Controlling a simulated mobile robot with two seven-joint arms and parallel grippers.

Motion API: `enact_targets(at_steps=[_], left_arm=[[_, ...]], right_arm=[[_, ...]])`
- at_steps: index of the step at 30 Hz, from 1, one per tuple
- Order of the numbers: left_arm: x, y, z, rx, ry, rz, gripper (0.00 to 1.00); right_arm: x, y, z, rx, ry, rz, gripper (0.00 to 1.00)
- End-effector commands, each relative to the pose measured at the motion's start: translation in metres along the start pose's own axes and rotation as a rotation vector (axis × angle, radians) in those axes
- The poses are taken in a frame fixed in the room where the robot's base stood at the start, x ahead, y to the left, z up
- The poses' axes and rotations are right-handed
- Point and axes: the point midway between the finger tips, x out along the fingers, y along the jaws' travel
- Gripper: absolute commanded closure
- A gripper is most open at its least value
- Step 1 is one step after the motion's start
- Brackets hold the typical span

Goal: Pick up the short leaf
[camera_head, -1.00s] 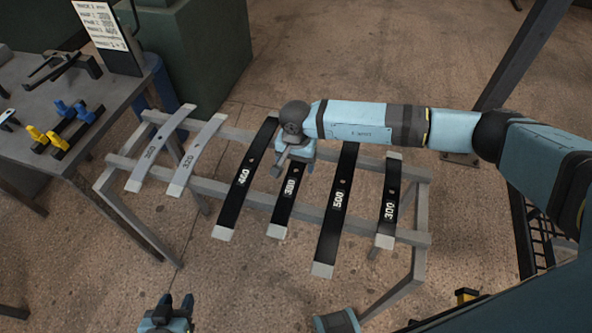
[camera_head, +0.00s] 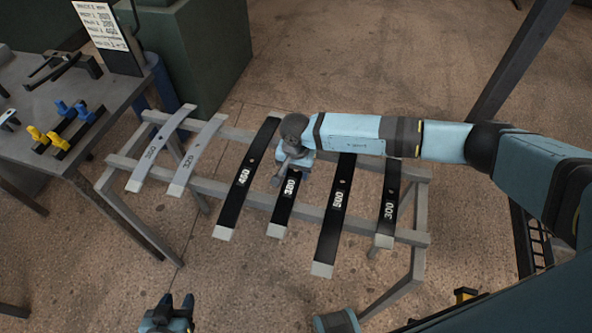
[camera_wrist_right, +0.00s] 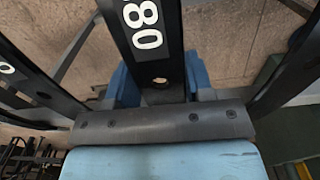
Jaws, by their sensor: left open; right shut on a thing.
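Several leaves lie across a grey rack. The black leaf marked 380 (camera_head: 284,209) lies between the black leaf marked 460 (camera_head: 241,182) and the black leaf marked 500 (camera_head: 337,204). A shorter black leaf marked 300 (camera_head: 389,205) lies at the right end. My right gripper (camera_head: 292,174) is shut on the 380 leaf, near its middle. In the right wrist view the 380 leaf (camera_wrist_right: 150,45) runs between the blue fingers, with a hole close to the palm. Its far end is hidden under my arm. My left gripper (camera_head: 177,303) is open and empty at the bottom edge.
Two grey leaves marked 350 (camera_head: 158,150) and 320 (camera_head: 195,158) lie at the rack's left. The grey rack (camera_head: 262,200) stands on open floor. A table (camera_head: 100,95) at left holds blue and yellow clamps (camera_head: 62,130) and a sign (camera_head: 104,30).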

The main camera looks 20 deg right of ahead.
Motion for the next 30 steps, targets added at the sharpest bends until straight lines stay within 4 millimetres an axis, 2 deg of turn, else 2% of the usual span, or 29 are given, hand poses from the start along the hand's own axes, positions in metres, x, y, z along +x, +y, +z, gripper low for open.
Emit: enact_targets(at_steps=[5, 11, 14, 24, 30], left_arm=[[0.000, 0.000, 0.000, 0.000, 0.000, 0.000, 0.57], [0.000, 0.000, 0.000, -0.001, 0.000, 0.001, 0.57], [0.001, 0.000, 0.001, -0.002, 0.000, 0.001, 0.57], [0.004, 0.000, 0.007, -0.007, -0.009, 0.002, 0.57], [0.006, 0.001, 0.008, -0.011, -0.009, 0.002, 0.57]], right_arm=[[-0.007, -0.001, -0.001, 0.000, 0.002, -0.003, 0.76], [-0.028, -0.001, -0.001, -0.001, 0.002, -0.004, 0.76], [-0.046, -0.001, -0.002, -0.001, 0.004, -0.005, 0.76], [-0.134, -0.001, -0.001, -0.002, 0.005, -0.005, 0.76], [-0.173, -0.001, -0.001, -0.002, 0.004, -0.003, 0.76]])
